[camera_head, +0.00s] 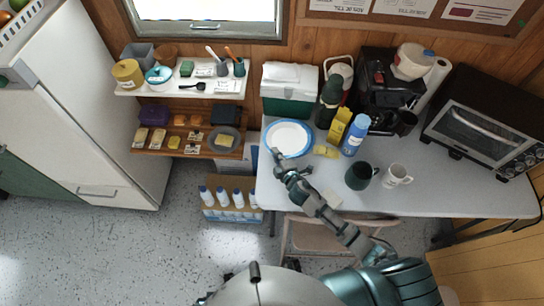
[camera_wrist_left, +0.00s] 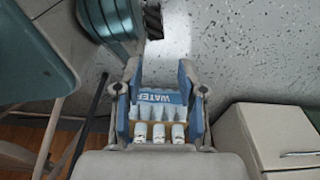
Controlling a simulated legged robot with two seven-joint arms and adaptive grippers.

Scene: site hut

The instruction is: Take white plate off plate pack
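A round white plate (camera_head: 290,136) with a blue rim lies flat near the left back corner of the table. It appears to be the top of the plate pack; I cannot tell how many plates lie under it. My right gripper (camera_head: 278,156) is at the plate's near left edge, over or against the rim; whether it touches is unclear. Its fingers are too small to judge. My left gripper (camera_wrist_left: 159,95) shows in the left wrist view with its two blue-padded fingers apart and nothing between them.
A green-white cooler (camera_head: 289,92) is behind. A water box (camera_head: 232,214) sits on the floor. A folding chair (camera_head: 318,236) is in front.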

